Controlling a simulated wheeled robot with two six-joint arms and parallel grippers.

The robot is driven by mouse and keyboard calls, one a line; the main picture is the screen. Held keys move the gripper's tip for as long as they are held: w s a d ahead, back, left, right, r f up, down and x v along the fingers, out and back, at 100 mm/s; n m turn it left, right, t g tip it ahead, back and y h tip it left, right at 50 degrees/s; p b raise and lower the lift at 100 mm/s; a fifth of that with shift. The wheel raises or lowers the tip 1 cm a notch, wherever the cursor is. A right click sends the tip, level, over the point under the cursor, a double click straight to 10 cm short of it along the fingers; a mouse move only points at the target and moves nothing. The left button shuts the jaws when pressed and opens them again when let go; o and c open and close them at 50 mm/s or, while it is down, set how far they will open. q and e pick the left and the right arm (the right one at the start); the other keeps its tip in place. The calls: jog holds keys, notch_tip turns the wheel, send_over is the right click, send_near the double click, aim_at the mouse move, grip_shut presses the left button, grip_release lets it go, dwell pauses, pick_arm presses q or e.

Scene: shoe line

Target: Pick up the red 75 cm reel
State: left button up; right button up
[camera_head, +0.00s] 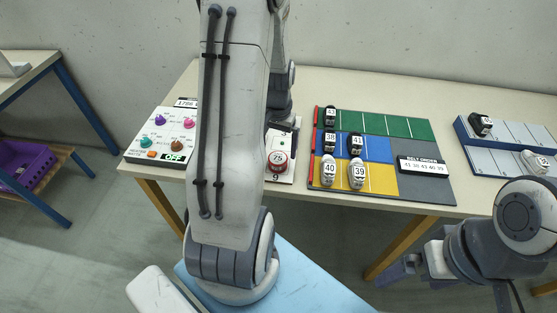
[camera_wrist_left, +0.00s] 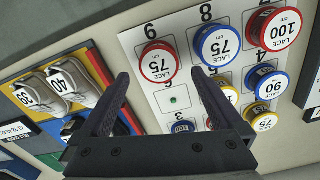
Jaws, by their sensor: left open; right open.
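The red 75 cm reel (camera_head: 277,160) stands on the white numbered board (camera_head: 283,177) in the head view, just right of my left arm. In the left wrist view the red reel (camera_wrist_left: 160,62) is at upper middle, its label upside down. My left gripper (camera_wrist_left: 160,75) is open and empty, its fingertips to either side below the reel in the picture; how far above the board they are I cannot tell. My right gripper (camera_head: 413,269) is open and empty at the lower right, in front of the table.
A blue 75 reel (camera_wrist_left: 218,42) stands close beside the right fingertip. A red 100 reel (camera_wrist_left: 277,28), a blue 90 reel (camera_wrist_left: 264,82) and a yellow 75 reel (camera_wrist_left: 263,116) stand further right. Numbered shoes (camera_head: 328,172) stand on the coloured mat (camera_head: 382,180).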

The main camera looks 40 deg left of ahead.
aim_at(278, 158)
pick_arm(q)
notch_tip(278, 158, down, 5)
jog(key=shift+s+d, duration=0.1)
jog(key=shift+s, duration=0.05)
jog(key=c, duration=1.4)
jog(key=shift+o, duration=0.2)
jog(key=shift+r, duration=0.15)
